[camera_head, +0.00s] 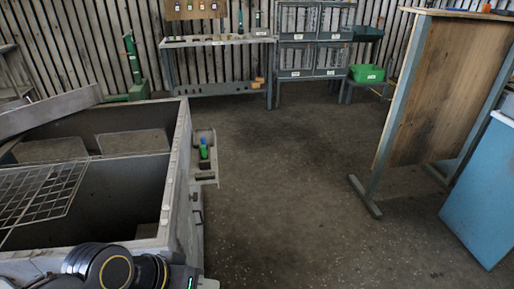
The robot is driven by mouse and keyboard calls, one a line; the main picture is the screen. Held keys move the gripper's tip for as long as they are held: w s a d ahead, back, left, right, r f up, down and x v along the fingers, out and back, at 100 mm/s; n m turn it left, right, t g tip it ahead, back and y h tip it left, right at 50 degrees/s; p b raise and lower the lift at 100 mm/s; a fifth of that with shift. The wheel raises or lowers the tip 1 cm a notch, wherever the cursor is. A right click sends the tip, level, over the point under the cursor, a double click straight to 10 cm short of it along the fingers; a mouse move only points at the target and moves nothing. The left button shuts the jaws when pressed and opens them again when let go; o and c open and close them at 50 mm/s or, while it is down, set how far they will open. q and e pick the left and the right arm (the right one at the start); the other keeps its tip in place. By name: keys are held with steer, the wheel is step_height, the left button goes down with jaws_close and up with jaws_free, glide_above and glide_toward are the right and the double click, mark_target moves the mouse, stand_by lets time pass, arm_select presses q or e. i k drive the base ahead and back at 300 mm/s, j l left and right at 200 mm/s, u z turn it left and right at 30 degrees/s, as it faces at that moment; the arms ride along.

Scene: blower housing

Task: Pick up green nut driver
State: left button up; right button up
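A small tool with a green handle, which looks like the green nut driver (204,153), stands in a small holder (213,176) on the right outer side of the large grey metal housing. A blue part shows at its upper end. My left arm comes in at the bottom left. The part with a small green light near the bottom edge looks like my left gripper (184,277); its fingers cannot be made out. It is below and apart from the green tool. My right gripper is not in view.
The open grey housing (181,178) with a wire grid (40,192) fills the left. A workbench (225,40) and a green bin (366,73) stand at the back. A wooden panel on a frame (440,90) and a blue cabinet (487,190) stand right. The middle floor is clear.

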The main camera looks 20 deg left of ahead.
mark_target(203, 153)
steer(key=i+l, duration=0.35)
steer(key=i, duration=0.15)
steer(key=i+l, duration=0.3)
steer(key=i, duration=0.2)
steer(key=i+j+u, duration=0.1)
steer(key=i+u, duration=0.6)
steer(key=i, duration=0.2)
steer(key=i+l+u, duration=0.3)
steer(key=i, duration=0.15)
steer(key=i+j+u, duration=0.1)
steer(key=i+u, duration=0.25)
steer(key=i, duration=0.15)
steer(key=i+u, duration=0.35)
steer(key=i, duration=0.1)
